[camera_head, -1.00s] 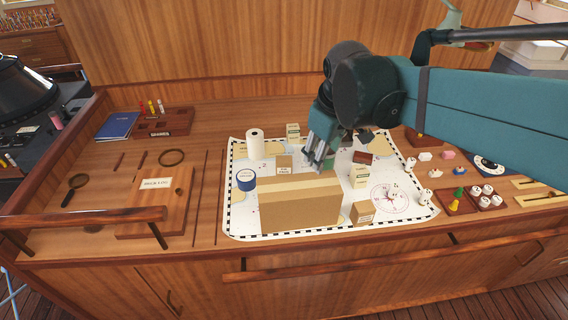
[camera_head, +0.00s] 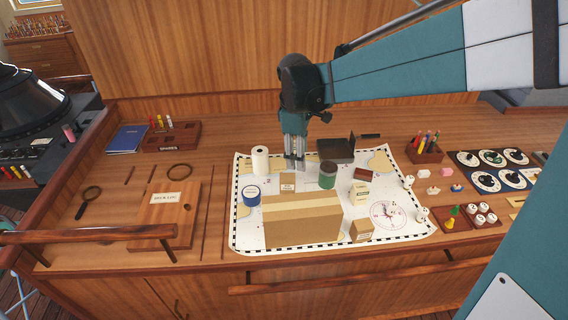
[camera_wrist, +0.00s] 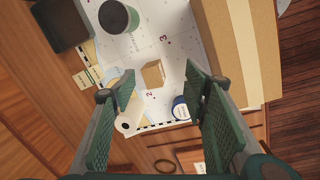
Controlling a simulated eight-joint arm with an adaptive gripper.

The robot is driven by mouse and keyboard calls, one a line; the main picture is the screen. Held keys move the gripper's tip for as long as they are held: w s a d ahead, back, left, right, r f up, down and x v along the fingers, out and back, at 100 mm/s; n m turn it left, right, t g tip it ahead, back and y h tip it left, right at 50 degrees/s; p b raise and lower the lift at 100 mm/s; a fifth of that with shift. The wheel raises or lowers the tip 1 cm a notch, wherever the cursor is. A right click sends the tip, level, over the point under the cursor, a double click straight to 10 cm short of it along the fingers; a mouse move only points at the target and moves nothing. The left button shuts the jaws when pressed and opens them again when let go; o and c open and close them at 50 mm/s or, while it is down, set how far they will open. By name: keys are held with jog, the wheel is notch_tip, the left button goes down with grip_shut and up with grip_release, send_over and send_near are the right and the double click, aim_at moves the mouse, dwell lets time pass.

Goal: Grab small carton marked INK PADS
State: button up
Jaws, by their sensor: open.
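A small brown carton (camera_head: 288,183) stands on the chart behind the large box; its printing is too small to read, so I cannot tell whether it is the INK PADS one. In the wrist view a small brown carton (camera_wrist: 153,74) shows between the fingers. Another small brown carton (camera_head: 361,231) stands right of the large box, also unreadable. A cream carton (camera_head: 360,194) stands behind that one. My gripper (camera_head: 294,164) is open and empty, pointing down above and just behind the first carton. Its two fingers (camera_wrist: 162,86) are spread wide in the wrist view.
The large cardboard box (camera_head: 303,222) stands directly in front of the first carton. A white roll (camera_head: 260,161), a blue-banded roll (camera_head: 251,196) and a dark green can (camera_head: 327,175) surround it. A dark red block (camera_head: 366,174) lies farther right on the chart (camera_head: 243,238).

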jog(key=w+a+f+n+g+p, duration=0.1)
jog(key=w+a+f+n+p, duration=0.25)
jog(key=w+f, duration=0.2)
send_over(287, 176)
jog(key=a, duration=0.1)
notch_tip(287, 176, down, 4)
jog(key=shift+r+h, duration=0.2)
jog(key=shift+h, duration=0.2)
jog(key=shift+f, duration=0.45)
jog(key=shift+d+f, duration=0.2)
jog(key=shift+f, duration=1.1)
jog(key=shift+f, duration=0.15)
jog(key=shift+d+f+p, duration=0.2)
jog(key=shift+f, duration=1)
jog(key=shift+d+f+p, duration=0.2)
jog(key=shift+f, duration=1)
